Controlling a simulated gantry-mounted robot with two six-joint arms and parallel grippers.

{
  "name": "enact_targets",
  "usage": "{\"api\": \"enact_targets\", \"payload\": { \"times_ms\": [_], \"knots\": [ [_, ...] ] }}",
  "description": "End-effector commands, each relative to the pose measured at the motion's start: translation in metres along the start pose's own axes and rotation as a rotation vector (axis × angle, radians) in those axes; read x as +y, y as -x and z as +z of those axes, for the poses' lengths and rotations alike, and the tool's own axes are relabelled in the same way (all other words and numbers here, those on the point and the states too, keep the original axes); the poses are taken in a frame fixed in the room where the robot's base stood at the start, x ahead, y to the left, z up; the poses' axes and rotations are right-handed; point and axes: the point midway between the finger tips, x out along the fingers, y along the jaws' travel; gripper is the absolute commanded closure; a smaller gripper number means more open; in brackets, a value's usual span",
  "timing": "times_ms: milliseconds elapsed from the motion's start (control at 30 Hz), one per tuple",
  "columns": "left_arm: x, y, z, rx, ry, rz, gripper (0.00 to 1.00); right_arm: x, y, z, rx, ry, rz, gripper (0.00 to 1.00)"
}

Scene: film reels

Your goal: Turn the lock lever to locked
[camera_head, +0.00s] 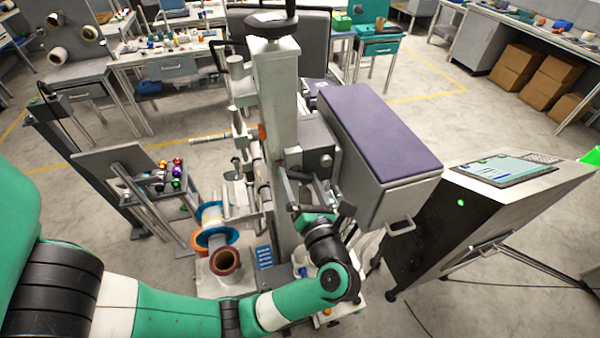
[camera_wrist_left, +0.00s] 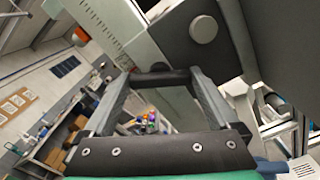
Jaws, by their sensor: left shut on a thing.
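My left gripper (camera_head: 303,188) reaches up to the grey upright column (camera_head: 276,95) of the machine, just below its grey box-shaped housing. In the left wrist view, the two grey fingers of the gripper (camera_wrist_left: 163,80) stand on either side of a dark bar, which I take to be the lock lever (camera_wrist_left: 165,76). The gripper is shut on this bar. Behind it is a grey plate with a scale and a round knob (camera_wrist_left: 203,29). In the head view, the lever is mostly hidden by the fingers. No lock marking can be read. My right gripper is not in view.
A large housing with a purple top (camera_head: 375,130) stands close to the right of the gripper. A console with a screen (camera_head: 505,170) is farther right. Reels, one with a blue flange (camera_head: 213,238), sit at lower left of the column.

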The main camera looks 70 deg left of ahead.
Motion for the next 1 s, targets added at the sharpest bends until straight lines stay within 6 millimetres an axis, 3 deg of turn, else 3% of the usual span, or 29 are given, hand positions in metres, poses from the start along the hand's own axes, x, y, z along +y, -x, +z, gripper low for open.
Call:
{"api": "enact_targets", "payload": {
  "times_ms": [1000],
  "knots": [
    [0.001, 0.0, 0.002, 0.0, -0.916, 0.0, 0.62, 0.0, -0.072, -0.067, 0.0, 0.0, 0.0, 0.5]
  ]
}}
